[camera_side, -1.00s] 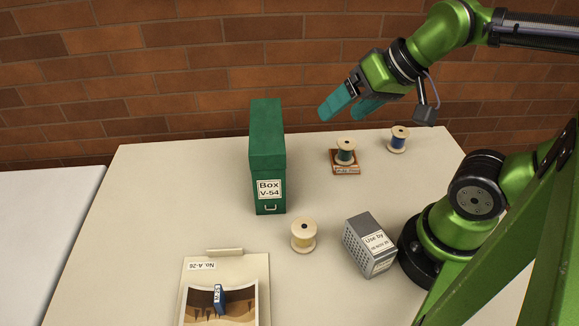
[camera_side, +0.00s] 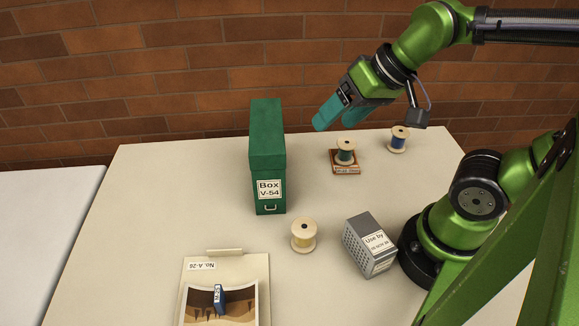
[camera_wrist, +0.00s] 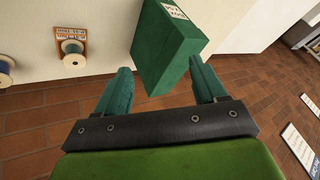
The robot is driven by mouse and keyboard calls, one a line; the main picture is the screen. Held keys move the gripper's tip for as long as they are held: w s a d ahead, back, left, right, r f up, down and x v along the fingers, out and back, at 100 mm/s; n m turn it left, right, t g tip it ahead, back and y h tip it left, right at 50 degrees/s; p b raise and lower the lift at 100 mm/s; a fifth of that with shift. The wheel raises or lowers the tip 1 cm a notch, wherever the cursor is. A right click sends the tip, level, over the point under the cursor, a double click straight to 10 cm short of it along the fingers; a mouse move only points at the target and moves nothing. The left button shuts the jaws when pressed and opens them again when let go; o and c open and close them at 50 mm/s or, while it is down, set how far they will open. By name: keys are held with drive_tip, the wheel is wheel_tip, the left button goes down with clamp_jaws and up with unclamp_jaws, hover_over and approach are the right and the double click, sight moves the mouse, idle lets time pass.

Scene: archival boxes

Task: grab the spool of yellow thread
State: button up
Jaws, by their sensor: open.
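The spool with pale yellow thread (camera_side: 303,235) stands upright on the table in the side view, in front of the green box and left of the grey perforated box. It does not show in the wrist view. My gripper (camera_side: 335,120) is open and empty, raised above the back of the table and well behind the yellow spool. In the wrist view its two teal fingers (camera_wrist: 160,64) are apart, with the green box (camera_wrist: 168,48) appearing beyond and between them.
The tall green box (camera_side: 267,158) stands mid-table. A dark teal spool (camera_side: 345,152) stands on a brown card, with a blue spool (camera_side: 399,139) to its right. The grey perforated box (camera_side: 370,245) stands right of the yellow spool. A folder with a picture (camera_side: 228,268) lies front left.

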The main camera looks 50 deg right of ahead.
drive_tip(key=w+a+f+n+g+h, duration=0.2)
drive_tip(key=w+a+f+g, duration=0.1)
drive_tip(key=a+f+g, duration=0.45)
approach(304, 226)
drive_tip(key=shift+m+g, duration=0.3)
drive_tip(key=shift+g, duration=0.05)
wheel_tip(304, 226, down, 6)
drive_tip(key=shift+d+f, duration=0.1)
drive_tip(key=shift+d, duration=0.05)
drive_tip(key=shift+s+a+f, duration=0.1)
drive_tip(key=shift+s+f, duration=0.1)
drive_tip(key=shift+f, duration=0.7)
drive_tip(key=shift+s+a+f, duration=0.1)
drive_tip(key=shift+s+f, duration=0.05)
drive_tip(key=shift+f, duration=0.75)
drive_tip(key=shift+s+a+f, duration=0.1)
drive_tip(key=shift+s+f, duration=0.1)
drive_tip(key=shift+f, duration=0.65)
drive_tip(key=shift+c, duration=0.3)
drive_tip(key=c, duration=0.8)
